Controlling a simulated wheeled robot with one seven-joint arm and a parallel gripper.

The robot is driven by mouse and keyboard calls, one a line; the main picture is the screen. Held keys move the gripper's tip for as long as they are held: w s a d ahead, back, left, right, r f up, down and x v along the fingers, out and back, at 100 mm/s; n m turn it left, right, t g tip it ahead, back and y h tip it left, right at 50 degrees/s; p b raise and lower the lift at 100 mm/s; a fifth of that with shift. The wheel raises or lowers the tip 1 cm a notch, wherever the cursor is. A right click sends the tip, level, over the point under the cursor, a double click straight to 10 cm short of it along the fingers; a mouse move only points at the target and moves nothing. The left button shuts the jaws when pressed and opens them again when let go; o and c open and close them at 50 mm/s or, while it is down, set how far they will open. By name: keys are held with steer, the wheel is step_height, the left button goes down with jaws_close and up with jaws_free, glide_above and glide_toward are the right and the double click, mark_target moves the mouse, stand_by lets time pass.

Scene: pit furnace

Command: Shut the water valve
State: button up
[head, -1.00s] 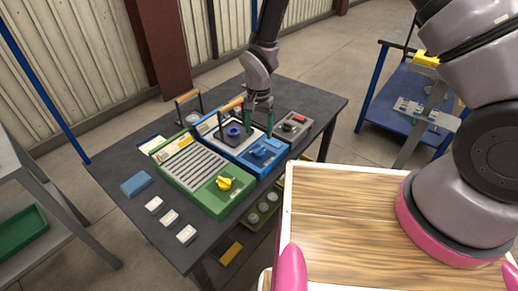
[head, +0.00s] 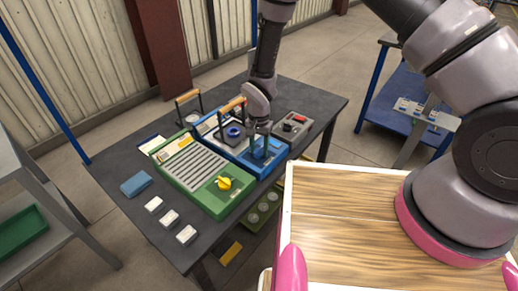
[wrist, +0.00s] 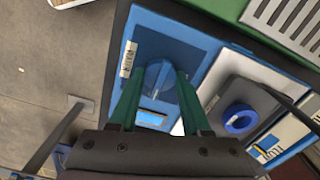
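A blue knob (wrist: 159,78) sits on the blue panel (wrist: 190,45) in the wrist view, with a label beside it and a light-blue strip below. The panel also shows in the head view (head: 259,167). My gripper (wrist: 156,74) has two green fingers, one on each side of the knob. They stand apart, and I cannot tell whether they touch it. In the head view my gripper (head: 260,143) is low over the blue panel and hides most of the knob.
A green unit with a yellow knob (head: 224,183) stands left of the blue one. A blue ring (head: 233,132) is behind, and a grey box with a red part (head: 292,126) is to the right. White blocks (head: 170,217) lie at the table's front left.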

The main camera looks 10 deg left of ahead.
jaws_close()
steer(key=n, duration=0.3)
steer(key=shift+n, duration=0.4)
steer(key=n, duration=0.3)
steer(key=shift+n, duration=0.3)
steer(key=n, duration=0.5)
steer(key=shift+n, duration=2.7)
steer(key=o, duration=0.8)
jaws_free()
